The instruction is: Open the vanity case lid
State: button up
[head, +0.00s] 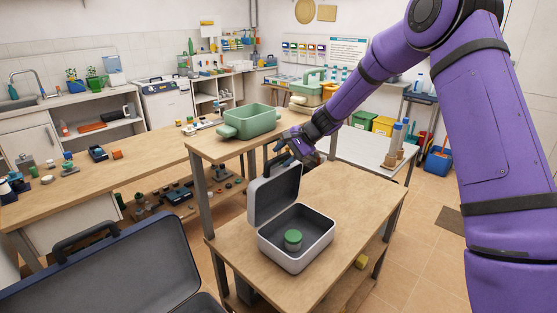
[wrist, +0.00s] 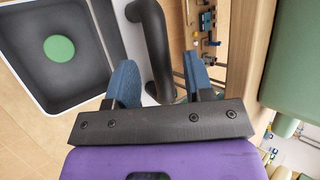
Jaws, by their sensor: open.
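The vanity case (head: 318,259) is a light grey-white case with a dark lining on the wooden table. Its lid (head: 272,192) stands raised at the back left, roughly upright, with a dark handle on its top edge. A green round item (head: 292,240) lies inside the case; it also shows in the wrist view (wrist: 59,48). My gripper (head: 294,150) is by the top of the lid. In the wrist view its two blue fingers (wrist: 160,82) are apart, with the dark handle (wrist: 154,40) showing between and beyond them. I cannot tell whether they touch it.
A raised shelf with a green tub (head: 252,121) stands just behind the lid. Another open case, dark blue (head: 110,265), fills the lower left foreground. The table (head: 365,205) is clear to the right of the vanity case. A long workbench (head: 120,178) runs along the left.

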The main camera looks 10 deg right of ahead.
jog(key=v, duration=0.8)
jog(key=s+d+r+n+h, duration=0.1)
jog(key=s+r+n+h, duration=0.15)
jog(key=s+r, duration=0.65)
jog(key=s+r+n+h, duration=0.25)
jog(key=s+r, duration=0.25)
jog(key=s, duration=0.7)
jog(key=s+d+n+t+h, duration=0.1)
jog(key=s+d+n, duration=0.1)
jog(key=s, duration=0.9)
jog(key=s+d+r+n+h, duration=0.1)
jog(key=s+d, duration=0.4)
jog(key=s, duration=0.7)
jog(key=shift+s+r+n+t+h, duration=0.4)
jog(key=shift+n+h, duration=0.2)
jog(key=shift+h, duration=0.2)
